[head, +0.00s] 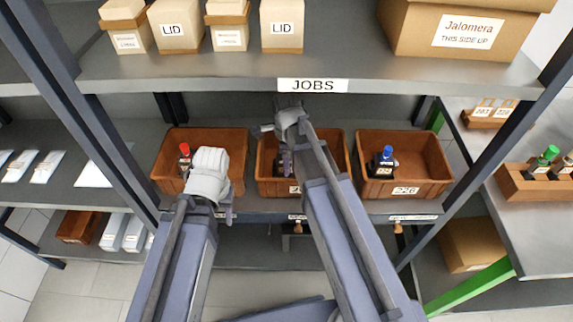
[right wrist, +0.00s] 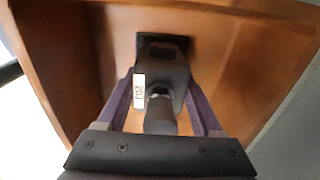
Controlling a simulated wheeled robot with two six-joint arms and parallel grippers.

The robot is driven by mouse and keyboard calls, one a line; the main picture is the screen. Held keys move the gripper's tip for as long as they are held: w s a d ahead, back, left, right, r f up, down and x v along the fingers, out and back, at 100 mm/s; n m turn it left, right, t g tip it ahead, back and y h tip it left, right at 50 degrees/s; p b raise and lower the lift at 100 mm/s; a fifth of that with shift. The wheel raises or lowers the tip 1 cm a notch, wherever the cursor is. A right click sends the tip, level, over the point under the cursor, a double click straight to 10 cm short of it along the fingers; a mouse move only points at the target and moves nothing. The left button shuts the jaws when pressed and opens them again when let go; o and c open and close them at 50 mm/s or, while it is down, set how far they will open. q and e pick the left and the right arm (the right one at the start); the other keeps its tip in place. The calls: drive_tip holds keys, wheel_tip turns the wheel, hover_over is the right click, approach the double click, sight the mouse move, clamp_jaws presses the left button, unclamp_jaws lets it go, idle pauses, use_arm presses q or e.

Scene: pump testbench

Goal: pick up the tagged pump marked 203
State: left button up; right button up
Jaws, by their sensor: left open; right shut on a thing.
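The pump marked 203 (right wrist: 172,70) is dark grey with a white tag (right wrist: 139,91) that reads 203, seen upside down in the right wrist view. It is inside the brown middle bin (head: 334,141). My right gripper (right wrist: 165,103) is shut on it, one finger on each side. In the head view my right arm and gripper (head: 286,150) reach over the middle bin and hide most of the pump. My left gripper (head: 218,212) is open and empty in front of the left bin (head: 235,180); its fingertips are partly hidden.
A red-topped pump (head: 185,157) is in the left bin, and a blue-topped pump (head: 384,162) is in the right bin (head: 430,160), labelled 226. The JOBS shelf (head: 200,72) hangs above the bins. Dark posts (head: 95,125) flank them. A bench (head: 545,235) stands right.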

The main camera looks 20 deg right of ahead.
clamp_jaws()
idle(0.3)
idle(0.3)
